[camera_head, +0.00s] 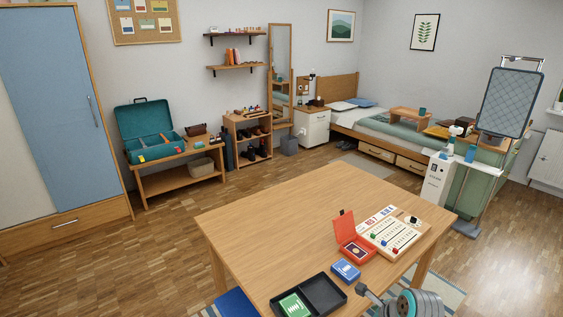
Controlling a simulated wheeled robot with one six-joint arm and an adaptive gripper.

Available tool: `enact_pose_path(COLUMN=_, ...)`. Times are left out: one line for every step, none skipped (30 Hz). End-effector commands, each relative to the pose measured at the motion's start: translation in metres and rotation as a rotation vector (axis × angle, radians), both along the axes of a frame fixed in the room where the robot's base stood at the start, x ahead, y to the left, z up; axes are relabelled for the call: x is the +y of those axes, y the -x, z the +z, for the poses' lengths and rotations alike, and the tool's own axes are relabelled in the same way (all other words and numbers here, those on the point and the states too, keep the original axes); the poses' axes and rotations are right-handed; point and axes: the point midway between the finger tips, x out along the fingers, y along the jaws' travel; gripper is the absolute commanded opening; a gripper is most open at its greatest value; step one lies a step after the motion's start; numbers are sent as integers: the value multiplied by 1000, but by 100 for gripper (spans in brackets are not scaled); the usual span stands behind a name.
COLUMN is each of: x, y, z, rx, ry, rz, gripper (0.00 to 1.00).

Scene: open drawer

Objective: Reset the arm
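Part of my arm shows at the bottom edge, right of centre, as grey ribbed and teal-ringed joints. A small dark grey end piece, which may be part of my gripper (363,289), sticks out to the left of these joints, over the front of the wooden table (285,215). The bottom of the picture cuts off the rest of the arm. I cannot make out two fingers, nor whether the gripper is open or shut. I see nothing held.
Near the arm on the table are a black tray (328,289) with a green card box, a blue card box (346,270), an open red box (356,250) and a white slider board (408,228). The table's left half is bare. A white stand (438,182) is behind it.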

Motion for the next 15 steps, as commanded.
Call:
enact_pose_path(x=4, y=9, z=-13, rx=-15, ry=16, rz=26, gripper=89)
enact_pose_path(x=5, y=14, z=-19, rx=-31, ry=30, rz=45, gripper=89)
enact_pose_path(x=8, y=21, z=-28, rx=-53, ry=51, rz=75, gripper=89)
enact_pose_path(x=10, y=27, z=-35, rx=-72, ry=68, rz=99, gripper=89)
enact_pose_path(x=12, y=34, z=-42, rx=-91, ry=87, rz=123, gripper=89)
enact_pose_path(x=15, y=43, z=-51, rx=-117, ry=116, rz=157, gripper=89)
enact_pose_path(x=16, y=50, z=-58, rx=-137, ry=137, rz=182, gripper=89)
enact_pose_path(x=18, y=57, z=-63, rx=-157, ry=159, rz=208, gripper=89)
enact_pose_path(x=20, y=67, z=-71, rx=-183, ry=190, rz=242, gripper=89)
enact_pose_path(x=22, y=74, z=-76, rx=-202, ry=213, rz=266, gripper=89)
enact_pose_path(x=23, y=82, z=-81, rx=-221, ry=237, rz=291, gripper=89)
enact_pose_path(x=25, y=92, z=-86, rx=-244, ry=271, rz=326, gripper=89)
enact_pose_path(x=27, y=100, z=-90, rx=-262, ry=297, rz=351, gripper=89)
enact_pose_path(x=28, y=108, z=-94, rx=-279, ry=321, rz=376, gripper=89)
enact_pose_path(x=30, y=119, z=-98, rx=-302, ry=357, rz=410, gripper=89)
